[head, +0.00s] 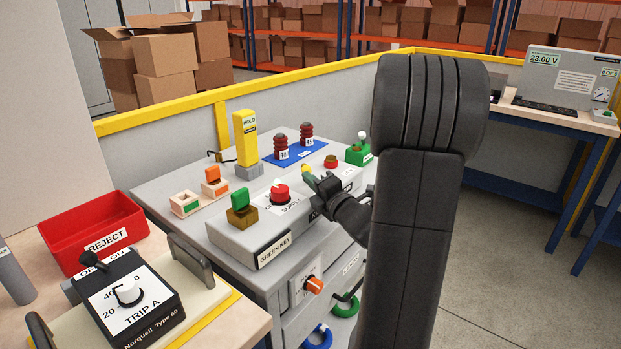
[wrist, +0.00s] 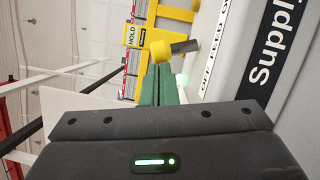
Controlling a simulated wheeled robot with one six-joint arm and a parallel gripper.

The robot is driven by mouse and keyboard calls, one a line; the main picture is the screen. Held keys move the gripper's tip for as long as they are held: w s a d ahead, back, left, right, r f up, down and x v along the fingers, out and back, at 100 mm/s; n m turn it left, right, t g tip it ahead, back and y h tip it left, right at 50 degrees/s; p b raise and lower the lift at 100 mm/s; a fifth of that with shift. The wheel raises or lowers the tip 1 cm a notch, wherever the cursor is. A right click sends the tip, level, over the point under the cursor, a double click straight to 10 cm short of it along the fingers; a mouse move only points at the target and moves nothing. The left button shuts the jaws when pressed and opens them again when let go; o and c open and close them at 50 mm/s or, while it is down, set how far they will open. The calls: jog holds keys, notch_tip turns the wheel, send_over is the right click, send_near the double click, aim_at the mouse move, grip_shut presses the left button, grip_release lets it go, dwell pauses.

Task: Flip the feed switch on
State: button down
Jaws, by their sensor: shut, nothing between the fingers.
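The feed switch shows as a yellow-tipped lever (head: 305,168) on the grey console, just past my gripper (head: 310,176). In the wrist view its yellow tip (wrist: 161,50) sits on a dark stem that runs right towards a white label strip, partly legible. My gripper's green fingers (wrist: 159,84) are shut and empty, pointing at the yellow tip. The fingertips are right at the tip; I cannot tell whether they touch it. The switch's base is hidden in the head view.
A red button (head: 281,192) and a green key block (head: 240,209) stand left of my gripper on the console. A yellow HOLD post (head: 246,138) rises behind. A red button (head: 331,161) and a green-based toggle (head: 359,150) lie to the right.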

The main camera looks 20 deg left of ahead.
jog(key=shift+w+d+r+m+h+p, duration=0.15)
jog(key=shift+r+m+p, duration=0.35)
jog(key=shift+p, duration=1.05)
jog(key=shift+w+r+m+h+p, duration=0.2)
jog(key=shift+r+m+p, duration=0.3)
jog(key=shift+p, duration=1)
jog(key=m+p, duration=0.1)
jog(key=p, duration=0.1)
jog(key=w+m+p, duration=0.1)
jog(key=p, duration=0.1)
jog(key=m+g+p, duration=0.1)
jog(key=p, duration=0.2)
jog(key=shift+w+d+r+h, duration=0.2)
jog(key=shift+w+d+h, duration=0.05)
jog(key=shift+h, duration=0.1)
jog(key=shift+f+m, duration=0.3)
jog(key=shift+f, duration=0.1)
jog(key=shift+d, duration=0.1)
